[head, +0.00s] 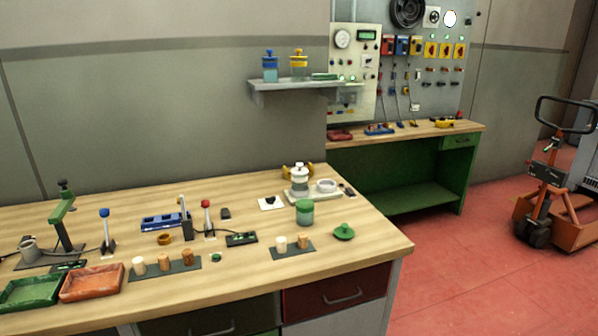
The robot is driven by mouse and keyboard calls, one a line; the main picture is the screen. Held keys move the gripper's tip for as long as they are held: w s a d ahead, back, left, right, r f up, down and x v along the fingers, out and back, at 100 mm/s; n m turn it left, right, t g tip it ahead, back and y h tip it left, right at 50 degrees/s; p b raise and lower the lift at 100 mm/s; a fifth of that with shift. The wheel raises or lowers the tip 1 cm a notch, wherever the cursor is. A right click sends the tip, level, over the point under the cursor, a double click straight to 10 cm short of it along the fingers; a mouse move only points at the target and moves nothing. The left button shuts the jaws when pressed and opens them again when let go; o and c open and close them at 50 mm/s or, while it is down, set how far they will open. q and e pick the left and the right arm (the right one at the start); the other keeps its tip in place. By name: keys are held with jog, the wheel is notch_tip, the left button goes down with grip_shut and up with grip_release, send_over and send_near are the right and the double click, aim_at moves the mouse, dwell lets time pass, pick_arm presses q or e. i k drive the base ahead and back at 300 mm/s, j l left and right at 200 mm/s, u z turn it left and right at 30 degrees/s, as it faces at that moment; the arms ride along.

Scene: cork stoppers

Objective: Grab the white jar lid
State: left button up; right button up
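A white lid (300,172) with a small knob sits on top of a greyish jar (300,186) at the back right of the wooden bench. This jar stands on a pale tray (299,197). A white round, ring-like piece (326,185) lies beside it on the tray; I cannot tell exactly what it is. Neither of my grippers is in view.
On the bench (369,250), a green-capped jar (305,213) stands in front of the tray, with a green lid (343,232) to its right. Cork stoppers (163,263) stand on dark strips. Red (91,283) and green (30,293) trays lie front left.

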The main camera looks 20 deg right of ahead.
aim_at(299, 171)
jog(key=i+l, duration=0.1)
jog(key=l, duration=0.3)
jog(key=i+l+u, duration=0.1)
jog(key=l, duration=0.3)
jog(key=i+l+u, duration=0.1)
jog(key=l, duration=0.35)
jog(key=i+l, duration=0.15)
jog(key=l, duration=0.25)
jog(key=l+u, duration=0.45)
jog(key=l, duration=1.35)
jog(key=l+u, duration=0.2)
jog(key=l, duration=0.7)
jog(key=i+l+u, duration=0.15)
jog(key=l, duration=0.45)
jog(key=i+l+u, duration=0.15)
jog(key=l, duration=0.45)
jog(key=l+u, duration=0.15)
jog(key=l, duration=0.45)
